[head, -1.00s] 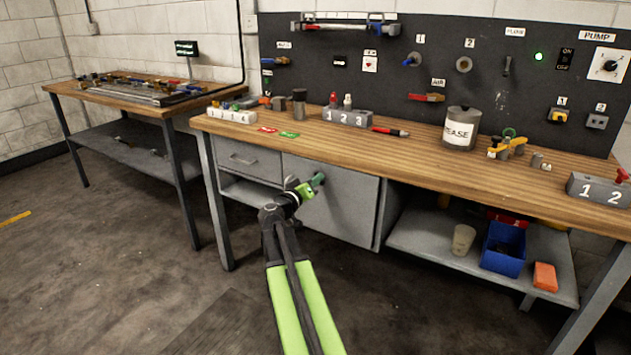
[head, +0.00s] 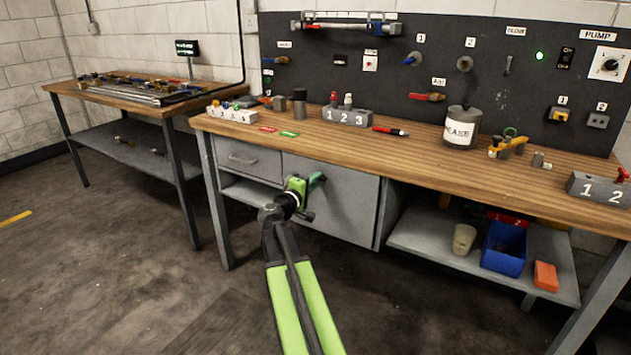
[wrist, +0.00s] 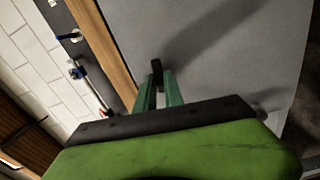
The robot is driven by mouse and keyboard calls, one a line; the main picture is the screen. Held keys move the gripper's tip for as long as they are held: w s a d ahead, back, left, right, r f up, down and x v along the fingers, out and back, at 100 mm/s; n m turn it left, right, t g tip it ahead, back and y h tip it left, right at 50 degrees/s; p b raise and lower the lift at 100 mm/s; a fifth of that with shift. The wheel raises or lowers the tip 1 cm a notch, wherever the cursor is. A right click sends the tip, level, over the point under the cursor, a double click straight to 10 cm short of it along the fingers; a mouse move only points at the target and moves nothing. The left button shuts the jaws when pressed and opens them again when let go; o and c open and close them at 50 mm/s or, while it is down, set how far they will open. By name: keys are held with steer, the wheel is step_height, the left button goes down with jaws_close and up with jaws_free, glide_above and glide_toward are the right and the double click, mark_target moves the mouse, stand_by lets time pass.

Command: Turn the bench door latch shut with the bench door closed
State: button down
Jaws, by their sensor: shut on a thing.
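The grey bench door (head: 345,212) sits under the bench top beside the drawer and looks flush with the cabinet front. My gripper (head: 317,181) is at the upper part of this door, with its green fingers pointing at it. In the wrist view, the two green fingers (wrist: 158,90) are shut on a small dark latch (wrist: 156,72) that stands out from the grey door face (wrist: 225,60). In the head view my gripper hides the latch. Which way the latch is turned is hard to tell.
The wooden bench top (head: 350,150) overhangs just above my gripper. A drawer (head: 248,159) is to the left of the door. An open lower shelf (head: 420,240) on the right holds a blue bin (head: 504,250) and a cup (head: 464,239). The floor in front is clear.

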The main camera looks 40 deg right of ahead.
steer(key=shift+n, duration=0.6)
steer(key=c, duration=1.4)
jaws_free()
steer(key=shift+c, duration=0.2)
